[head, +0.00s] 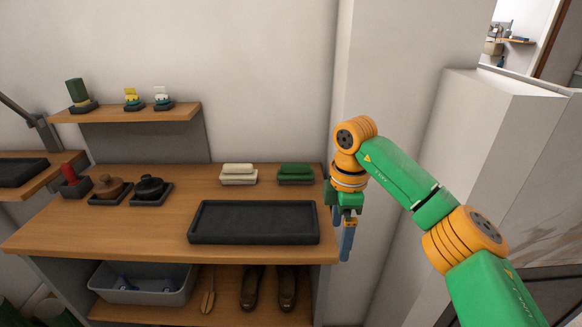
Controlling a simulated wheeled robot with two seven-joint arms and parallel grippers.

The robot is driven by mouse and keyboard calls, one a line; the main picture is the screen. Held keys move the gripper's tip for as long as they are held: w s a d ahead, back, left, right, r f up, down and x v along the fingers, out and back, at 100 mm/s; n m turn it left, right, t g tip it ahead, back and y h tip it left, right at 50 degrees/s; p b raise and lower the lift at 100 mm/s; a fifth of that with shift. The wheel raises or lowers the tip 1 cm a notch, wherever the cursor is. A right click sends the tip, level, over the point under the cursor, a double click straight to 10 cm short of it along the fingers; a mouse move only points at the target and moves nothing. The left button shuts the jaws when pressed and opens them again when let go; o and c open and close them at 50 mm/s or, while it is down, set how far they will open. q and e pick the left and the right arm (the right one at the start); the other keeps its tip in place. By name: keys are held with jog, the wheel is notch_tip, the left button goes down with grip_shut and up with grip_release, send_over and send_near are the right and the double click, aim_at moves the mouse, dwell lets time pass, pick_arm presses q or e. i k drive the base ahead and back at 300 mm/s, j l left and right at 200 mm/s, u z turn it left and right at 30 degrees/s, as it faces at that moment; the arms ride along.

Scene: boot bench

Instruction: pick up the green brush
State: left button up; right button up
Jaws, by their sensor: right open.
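The green brush (295,173) lies at the back right of the wooden bench top (130,230), near the wall. It looks like a green block on a darker base. My right gripper (346,240) hangs pointing down just past the bench's right edge, to the right of the brush and nearer to me. It is open and empty, apart from the brush. My left gripper is not in view.
A cream brush (238,174) lies left of the green one. A dark tray (254,222) sits in front of both. Brown and black lidded pots stand on the left. A shelf (130,114) hangs above. Shoes and a grey bin (140,286) are below.

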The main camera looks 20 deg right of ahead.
aim_at(289, 173)
jog(key=i, duration=1.2)
